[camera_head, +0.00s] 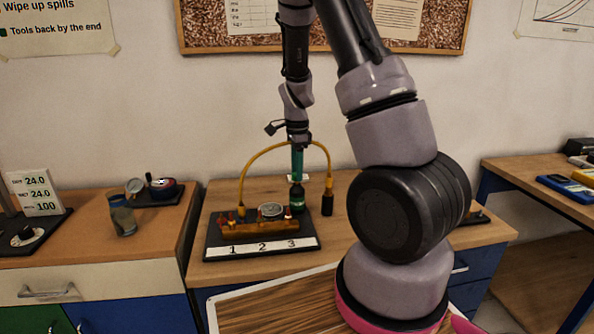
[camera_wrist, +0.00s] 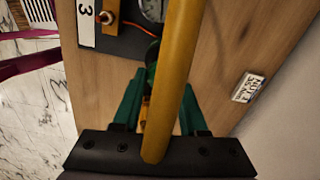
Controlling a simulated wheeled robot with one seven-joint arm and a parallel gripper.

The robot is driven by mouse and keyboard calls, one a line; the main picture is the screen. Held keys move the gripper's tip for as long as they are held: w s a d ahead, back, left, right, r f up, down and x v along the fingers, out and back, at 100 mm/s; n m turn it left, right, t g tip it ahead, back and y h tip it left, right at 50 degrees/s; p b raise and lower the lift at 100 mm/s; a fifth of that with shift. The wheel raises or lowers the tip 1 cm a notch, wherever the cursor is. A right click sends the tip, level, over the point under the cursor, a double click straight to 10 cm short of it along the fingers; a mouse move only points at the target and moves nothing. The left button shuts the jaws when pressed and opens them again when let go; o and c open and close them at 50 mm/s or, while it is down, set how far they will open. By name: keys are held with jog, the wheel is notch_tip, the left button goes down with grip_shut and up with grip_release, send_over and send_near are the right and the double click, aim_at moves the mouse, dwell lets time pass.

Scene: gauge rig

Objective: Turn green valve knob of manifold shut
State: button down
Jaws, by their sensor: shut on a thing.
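The manifold (camera_head: 257,224) is a brass bar on a black base, with a white strip numbered 1, 2 and 3 along its front. The dark green valve knob (camera_head: 297,197) stands at its right end, near the 3. My gripper (camera_head: 297,180) points straight down with its green fingers closed on the knob from above. In the wrist view, the knob (camera_wrist: 152,52) shows only in part between the green fingertips. A yellow hose (camera_wrist: 172,90) crosses in front of the fingers and hides part of the grip.
The yellow hose (camera_head: 264,152) arches from the manifold's left side past my gripper to a black fitting (camera_head: 327,204) on the right. A round gauge (camera_head: 271,210) sits mid-manifold. A white card (camera_wrist: 248,87) is behind. A jar (camera_head: 122,215) stands on the left bench.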

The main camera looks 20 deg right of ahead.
jog(key=shift+c, duration=2.2)
grip_release()
notch_tip(320, 180, up, 11)
